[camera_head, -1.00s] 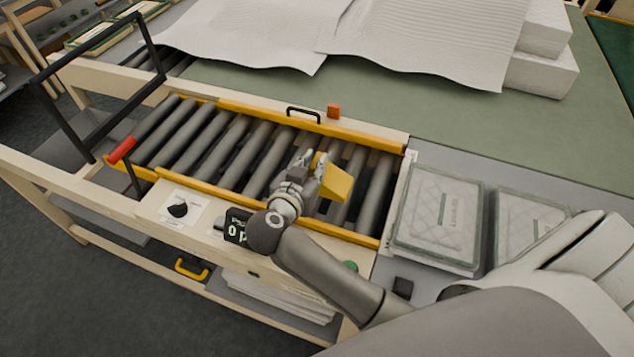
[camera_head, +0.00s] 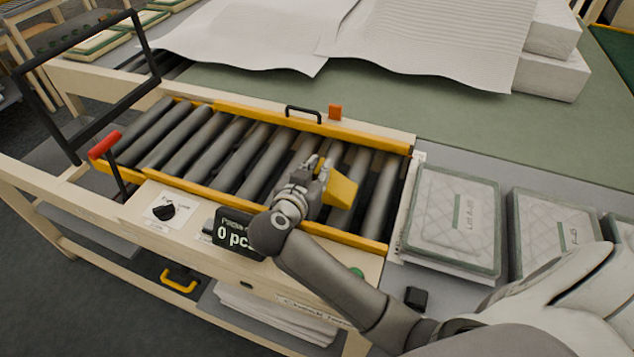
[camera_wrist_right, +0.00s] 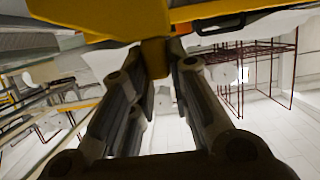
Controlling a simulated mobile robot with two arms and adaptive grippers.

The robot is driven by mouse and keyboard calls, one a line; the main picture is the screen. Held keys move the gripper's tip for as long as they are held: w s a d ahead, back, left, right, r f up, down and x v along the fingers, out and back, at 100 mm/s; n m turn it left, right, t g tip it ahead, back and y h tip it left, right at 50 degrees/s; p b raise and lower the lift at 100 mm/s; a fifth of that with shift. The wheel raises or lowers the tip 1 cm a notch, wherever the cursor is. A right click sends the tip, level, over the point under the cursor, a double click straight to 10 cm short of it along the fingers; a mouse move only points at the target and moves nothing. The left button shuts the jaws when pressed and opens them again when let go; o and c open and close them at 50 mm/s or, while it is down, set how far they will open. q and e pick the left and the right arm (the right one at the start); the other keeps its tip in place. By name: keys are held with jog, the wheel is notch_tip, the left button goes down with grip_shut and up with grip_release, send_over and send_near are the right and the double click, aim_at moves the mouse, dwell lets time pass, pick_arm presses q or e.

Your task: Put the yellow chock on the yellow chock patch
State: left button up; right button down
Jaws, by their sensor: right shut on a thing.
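The yellow chock (camera_head: 341,189) is a wedge-shaped block in the grasp of my right gripper (camera_head: 323,172). My right gripper is shut on it and holds it over the right part of the roller bed; the gap to the rollers is hard to judge. In the right wrist view the chock (camera_wrist_right: 155,58) sits between the two fingertips (camera_wrist_right: 158,68), at the top of the picture. I cannot make out a yellow chock patch in either view. My left gripper is not in view.
Dark rollers (camera_head: 205,140) lie between yellow rails (camera_head: 255,113). A counter display (camera_head: 238,235) and a black knob (camera_head: 166,211) sit in front. A red-handled lever (camera_head: 104,145) stands at left. Packed quilted pads (camera_head: 455,215) lie at right.

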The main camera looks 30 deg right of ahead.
jog(key=shift+f, duration=0.1)
dwell(0.3)
jog(key=c, duration=1.8)
grip_release()
jog(key=shift+f, duration=0.15)
jog(key=o, duration=0.4)
jog(key=shift+o, duration=0.2)
